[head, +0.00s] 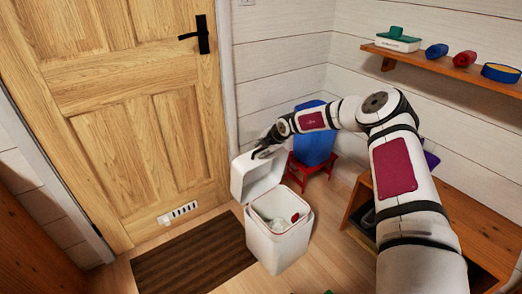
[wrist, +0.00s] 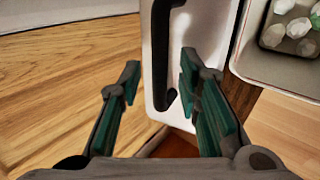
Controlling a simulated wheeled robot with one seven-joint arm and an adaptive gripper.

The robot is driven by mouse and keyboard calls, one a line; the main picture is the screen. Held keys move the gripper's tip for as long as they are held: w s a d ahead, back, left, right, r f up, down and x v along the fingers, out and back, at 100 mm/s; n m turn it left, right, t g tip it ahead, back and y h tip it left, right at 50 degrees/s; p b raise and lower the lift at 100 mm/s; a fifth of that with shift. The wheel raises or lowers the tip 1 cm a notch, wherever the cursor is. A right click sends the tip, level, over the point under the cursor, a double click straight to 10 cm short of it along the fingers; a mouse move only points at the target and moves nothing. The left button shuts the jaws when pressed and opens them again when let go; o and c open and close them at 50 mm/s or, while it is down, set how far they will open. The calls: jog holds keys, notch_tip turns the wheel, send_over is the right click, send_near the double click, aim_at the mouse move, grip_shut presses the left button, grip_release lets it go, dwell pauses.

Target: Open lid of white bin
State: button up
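The white bin (head: 282,248) stands on the wooden floor in front of the door. Its lid (head: 256,178) is raised to a steep angle, and the bin's mouth is open. Pale crumpled items and something red lie inside. My gripper (head: 262,150) is at the upper edge of the lid in the head view. In the wrist view, my gripper (wrist: 160,66) has its two green-padded fingers apart. The white lid (wrist: 178,25) with a long dark strip or handle shows between and beyond them. I cannot tell whether a finger touches the lid. The bin's open mouth (wrist: 275,70) shows at right.
A wooden door (head: 130,110) with a black handle is behind left. A dark mat (head: 190,262) lies left of the bin. A blue container (head: 314,135) on a red stool (head: 305,175) stands behind it. A wooden bench (head: 478,232) is at right, below a wall shelf (head: 450,68).

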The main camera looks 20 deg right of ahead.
jog(key=v, duration=1.1)
